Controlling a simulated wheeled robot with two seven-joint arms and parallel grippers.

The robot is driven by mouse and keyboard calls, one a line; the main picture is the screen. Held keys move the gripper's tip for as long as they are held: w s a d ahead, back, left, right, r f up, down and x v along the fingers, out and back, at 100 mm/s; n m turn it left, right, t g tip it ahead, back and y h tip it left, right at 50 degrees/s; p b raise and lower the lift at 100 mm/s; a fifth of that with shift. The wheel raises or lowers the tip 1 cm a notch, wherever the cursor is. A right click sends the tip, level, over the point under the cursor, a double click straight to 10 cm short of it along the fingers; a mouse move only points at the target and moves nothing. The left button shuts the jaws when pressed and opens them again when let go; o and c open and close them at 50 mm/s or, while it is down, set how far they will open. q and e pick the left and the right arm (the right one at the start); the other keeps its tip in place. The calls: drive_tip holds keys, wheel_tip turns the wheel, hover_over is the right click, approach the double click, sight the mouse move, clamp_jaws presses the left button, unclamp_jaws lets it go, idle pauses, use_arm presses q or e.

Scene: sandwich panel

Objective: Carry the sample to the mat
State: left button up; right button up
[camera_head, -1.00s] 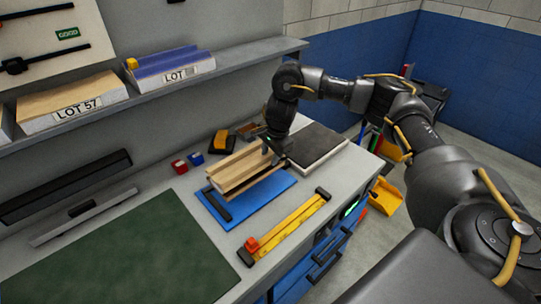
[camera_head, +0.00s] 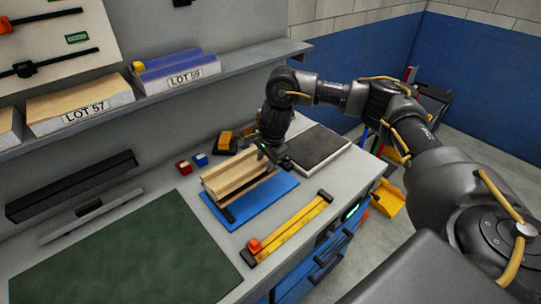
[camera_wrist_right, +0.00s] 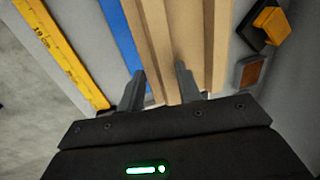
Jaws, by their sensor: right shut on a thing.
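The sample, a pale wooden layered panel (camera_head: 238,173), is at the blue board (camera_head: 263,203), with its long side along it. I cannot tell whether it rests on the board or is slightly raised. My right gripper (camera_head: 267,153) is at the sample's far right end, shut on it. In the right wrist view, the gripper's fingers (camera_wrist_right: 159,85) straddle the wooden layers (camera_wrist_right: 170,40), and the blue board (camera_wrist_right: 122,35) shows beside them. The dark green mat (camera_head: 125,255) lies flat and empty at the front left. My left gripper is not in view.
A yellow ruler (camera_head: 290,228) with a red slider lies in front of the board. A dark slab (camera_head: 315,148), small red and blue blocks (camera_head: 184,167) and a yellow-black item (camera_head: 226,141) lie behind. A grey bar (camera_head: 90,212) lies behind the mat. A shelf (camera_head: 150,97) overhangs the back.

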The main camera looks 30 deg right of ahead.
sight(243, 180)
drive_tip(key=shift+s+a+p, duration=0.2)
drive_tip(key=shift+a+p, duration=0.15)
drive_tip(key=shift+a, duration=0.7)
drive_tip(key=shift+s+a+p, duration=0.25)
drive_tip(key=shift+a+p, duration=0.1)
drive_tip(key=shift+a, duration=0.7)
drive_tip(key=shift+s+a+p, duration=0.2)
drive_tip(key=shift+a+p, duration=0.15)
drive_tip(key=shift+a, duration=0.7)
drive_tip(key=shift+s+a, duration=0.2)
drive_tip(key=shift+a, duration=0.85)
drive_tip(key=shift+a+p, duration=0.1)
drive_tip(key=shift+p, duration=0.2)
drive_tip(key=shift+s+a+p, duration=0.25)
drive_tip(key=shift+a+p, duration=0.05)
drive_tip(key=shift+a, duration=0.9)
drive_tip(key=shift+s+a+p, duration=0.25)
drive_tip(key=shift+a+p, duration=0.05)
drive_tip(key=shift+a, duration=0.85)
drive_tip(key=shift+s+a+p, duration=0.2)
drive_tip(key=shift+s+a, duration=0.05)
drive_tip(key=shift+a, duration=1)
drive_tip(key=shift+s+a+p, duration=0.15)
drive_tip(key=shift+s+a, duration=0.1)
drive_tip(key=shift+a, duration=0.95)
drive_tip(key=shift+s+a, duration=0.2)
drive_tip(key=shift+a, duration=0.8)
drive_tip(key=shift+a, duration=0.1)
